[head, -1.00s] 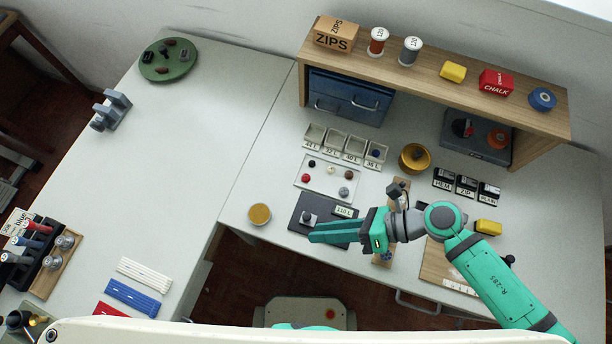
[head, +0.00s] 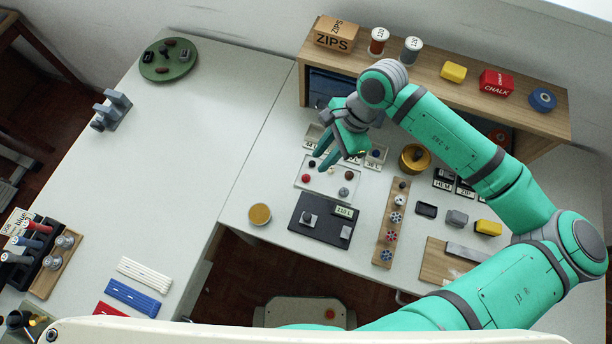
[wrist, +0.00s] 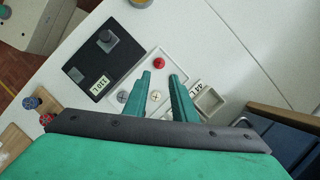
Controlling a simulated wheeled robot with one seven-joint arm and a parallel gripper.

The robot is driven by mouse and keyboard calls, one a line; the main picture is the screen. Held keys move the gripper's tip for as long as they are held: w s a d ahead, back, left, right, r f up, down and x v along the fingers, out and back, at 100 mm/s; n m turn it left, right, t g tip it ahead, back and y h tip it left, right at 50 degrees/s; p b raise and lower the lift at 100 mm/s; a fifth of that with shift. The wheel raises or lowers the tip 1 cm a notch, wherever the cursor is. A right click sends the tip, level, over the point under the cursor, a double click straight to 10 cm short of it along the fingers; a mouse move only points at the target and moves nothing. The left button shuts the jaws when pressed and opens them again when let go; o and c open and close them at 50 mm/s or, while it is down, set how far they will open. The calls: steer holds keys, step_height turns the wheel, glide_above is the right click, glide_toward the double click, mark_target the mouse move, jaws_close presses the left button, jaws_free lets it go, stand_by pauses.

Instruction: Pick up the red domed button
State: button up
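The red domed button (head: 305,178) lies at the left edge of a white tray (head: 318,190). It also shows in the wrist view (wrist: 159,62), just beyond the fingertips and between their lines. My gripper (head: 320,163) is above the tray's far side, pointing down and towards the left. In the wrist view my gripper (wrist: 160,75) is open, with nothing between its fingertips. A white button (wrist: 156,96) shows lower down between the fingers, and a grey button (wrist: 123,97) lies outside the left finger.
A dark scale (head: 320,220) reading about 110 L stands in front of the tray. Small labelled bins (head: 376,154) line the far side, partly behind my gripper. A brass pot (head: 414,158) stands to the right. A wooden shelf (head: 450,88) rises behind. The table left of the tray is clear.

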mark_target(308, 177)
steer(key=shift+x, duration=4)
steer(key=shift+s+r, duration=0.1)
steer(key=shift+s, duration=0.05)
steer(key=shift+c, duration=0.5)
jaws_close()
